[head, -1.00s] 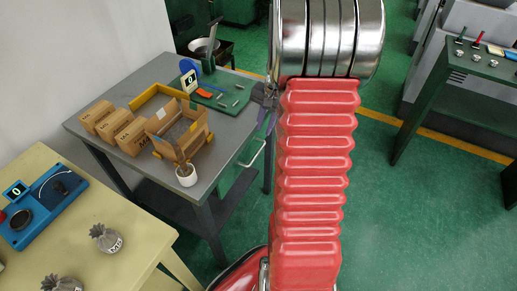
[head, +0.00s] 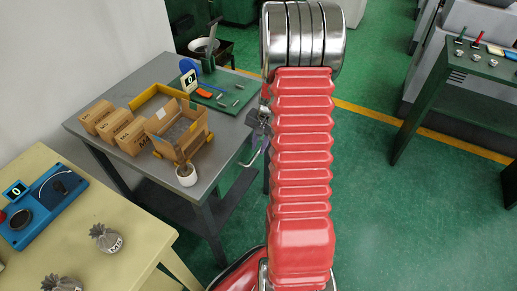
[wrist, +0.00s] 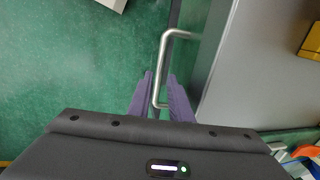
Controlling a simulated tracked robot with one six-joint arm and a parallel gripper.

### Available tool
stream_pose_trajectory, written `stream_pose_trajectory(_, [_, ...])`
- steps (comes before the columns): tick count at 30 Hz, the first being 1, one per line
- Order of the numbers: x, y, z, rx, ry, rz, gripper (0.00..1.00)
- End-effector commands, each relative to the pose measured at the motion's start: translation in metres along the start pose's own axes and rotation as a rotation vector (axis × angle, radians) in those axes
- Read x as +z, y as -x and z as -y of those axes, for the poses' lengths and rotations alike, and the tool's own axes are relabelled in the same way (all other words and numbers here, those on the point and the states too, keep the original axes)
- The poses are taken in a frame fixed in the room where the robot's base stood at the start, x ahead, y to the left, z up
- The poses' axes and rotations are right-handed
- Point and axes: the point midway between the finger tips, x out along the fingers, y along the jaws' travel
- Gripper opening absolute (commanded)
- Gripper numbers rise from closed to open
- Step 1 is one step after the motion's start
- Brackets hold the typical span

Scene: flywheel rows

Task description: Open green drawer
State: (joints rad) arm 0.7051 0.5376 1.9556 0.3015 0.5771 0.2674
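The green drawer front (wrist: 207,45) is a narrow strip along the edge of the grey table in the wrist view. Its bent silver bar handle (wrist: 164,60) stands out from it. In the head view the handle (head: 257,155) shows at the table's right side, left of my red arm. My gripper (wrist: 160,76) has two purple fingers, one on each side of the handle's near end in the wrist view. The fingers are apart, with gaps beside the bar; I cannot tell whether either touches it. In the head view my arm partly hides the gripper.
A cream table (head: 120,255) stands at lower left. Green floor (head: 400,220) is free to the right.

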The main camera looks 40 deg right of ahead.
Motion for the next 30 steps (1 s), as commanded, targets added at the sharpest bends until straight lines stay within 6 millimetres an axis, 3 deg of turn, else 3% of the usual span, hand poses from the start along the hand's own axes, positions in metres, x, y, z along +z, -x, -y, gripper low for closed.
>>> stream_pose_trajectory(6, [0.000,-0.020,0.000,0.000,0.000,0.000,0.18])
stream_pose_trajectory(17, [0.000,-0.023,0.000,0.000,0.000,-0.001,0.18])
stream_pose_trajectory(25, [0.000,-0.023,0.001,0.000,0.001,-0.001,0.00])
stream_pose_trajectory(30, [0.000,-0.023,0.001,-0.001,0.001,-0.001,0.00])
